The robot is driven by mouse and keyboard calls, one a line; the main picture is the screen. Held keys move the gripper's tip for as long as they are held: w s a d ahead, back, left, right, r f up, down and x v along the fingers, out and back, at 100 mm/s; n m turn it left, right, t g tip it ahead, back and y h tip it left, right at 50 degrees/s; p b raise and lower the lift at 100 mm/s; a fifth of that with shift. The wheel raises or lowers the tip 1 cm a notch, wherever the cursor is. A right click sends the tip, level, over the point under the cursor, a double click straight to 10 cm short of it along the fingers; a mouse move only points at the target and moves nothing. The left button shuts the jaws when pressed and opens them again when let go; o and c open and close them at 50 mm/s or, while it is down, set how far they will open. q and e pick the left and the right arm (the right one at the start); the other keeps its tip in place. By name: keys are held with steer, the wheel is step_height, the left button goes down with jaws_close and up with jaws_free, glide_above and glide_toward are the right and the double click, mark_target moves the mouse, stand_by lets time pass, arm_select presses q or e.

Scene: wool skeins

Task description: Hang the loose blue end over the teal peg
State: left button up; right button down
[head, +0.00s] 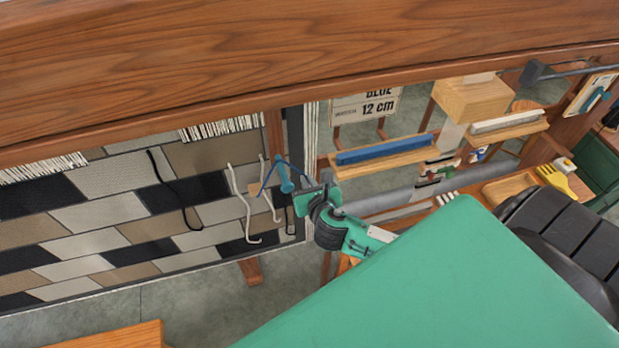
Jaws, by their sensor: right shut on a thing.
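The teal peg (285,178) sticks out in front of the patterned panel, just left of my right gripper. A thin dark blue strand (266,180) makes an inverted V at the peg's upper end. One side slopes down to the left; the other runs right to my right gripper (309,191). That gripper is shut on the blue strand, close beside the peg. Whether the strand rests on the peg or passes behind it is too small to tell. My left gripper is not in view.
Cream cords (238,195) and a black cord (170,190) hang on the patterned panel (100,215) left of the peg. A sign (366,104) reads 12 cm. A shelf with a blue bar (384,149) stands at right. A wooden beam (250,60) crosses above.

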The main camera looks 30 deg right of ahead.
steer(key=c, duration=1.5)
jaws_free()
steer(key=shift+s+d+f, duration=0.15)
steer(key=shift+d+f, duration=0.1)
steer(key=shift+f, duration=0.25)
steer(key=shift+c, duration=0.2)
steer(key=shift+o, duration=0.2)
steer(key=shift+d, duration=0.1)
steer(key=o, duration=0.6)
steer(key=shift+a+r, duration=0.2)
steer(key=shift+a, duration=0.05)
steer(key=o, duration=0.6)
steer(key=shift+r, duration=0.1)
